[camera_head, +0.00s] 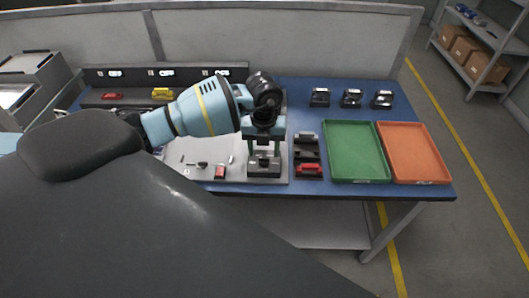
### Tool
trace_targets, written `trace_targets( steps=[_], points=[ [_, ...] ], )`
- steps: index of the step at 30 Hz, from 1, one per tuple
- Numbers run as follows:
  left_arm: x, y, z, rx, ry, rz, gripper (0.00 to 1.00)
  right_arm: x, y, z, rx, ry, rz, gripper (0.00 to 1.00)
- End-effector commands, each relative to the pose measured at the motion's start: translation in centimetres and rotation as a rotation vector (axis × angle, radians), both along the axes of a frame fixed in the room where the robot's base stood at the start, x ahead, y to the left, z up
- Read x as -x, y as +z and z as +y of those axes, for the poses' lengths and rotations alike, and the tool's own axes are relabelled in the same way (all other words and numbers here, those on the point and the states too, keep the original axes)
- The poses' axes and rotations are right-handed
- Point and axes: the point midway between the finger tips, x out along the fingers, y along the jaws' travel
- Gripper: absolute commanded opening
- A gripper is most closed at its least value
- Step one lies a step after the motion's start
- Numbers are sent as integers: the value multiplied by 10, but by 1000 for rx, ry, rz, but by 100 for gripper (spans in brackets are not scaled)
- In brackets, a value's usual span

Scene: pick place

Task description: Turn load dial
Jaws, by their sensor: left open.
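My left gripper (263,152) comes in from the left and points down over the blue table (305,90). Its two fingers are spread apart, one to each side of a small dark block-like device (264,172) on the light grey plate (215,181). I cannot tell whether the fingers touch the device. No dial can be made out clearly; the top of the device is partly covered by the gripper. My right gripper is not in view.
To the right are a black-and-red stack of parts (308,170), a green tray (355,180) and an orange tray (414,180), both empty. Several dark parts (351,98) stand behind. A red part (113,96) and yellow part (162,93) sit by the back panel.

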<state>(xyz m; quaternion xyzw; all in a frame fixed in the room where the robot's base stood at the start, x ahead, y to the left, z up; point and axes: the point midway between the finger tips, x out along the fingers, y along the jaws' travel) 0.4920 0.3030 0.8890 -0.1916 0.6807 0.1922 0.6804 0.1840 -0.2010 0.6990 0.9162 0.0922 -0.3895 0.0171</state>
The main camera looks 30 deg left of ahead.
Motion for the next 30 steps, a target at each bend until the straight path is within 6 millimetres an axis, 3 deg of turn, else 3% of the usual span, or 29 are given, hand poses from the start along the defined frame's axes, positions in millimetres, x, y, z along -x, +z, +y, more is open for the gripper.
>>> trace_targets(
  steps=[6, 16, 26, 30],
  points=[
    [0, -20, 0, 0, 0, 0, 53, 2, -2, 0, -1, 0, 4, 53],
    [0, -22, 0, -1, 0, -1, 51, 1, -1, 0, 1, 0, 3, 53],
    [0, -22, 0, -1, 0, -1, 8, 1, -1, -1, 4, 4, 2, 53],
    [0, -22, 0, -1, -4, -1, 8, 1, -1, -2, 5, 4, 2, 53]
  ],
)
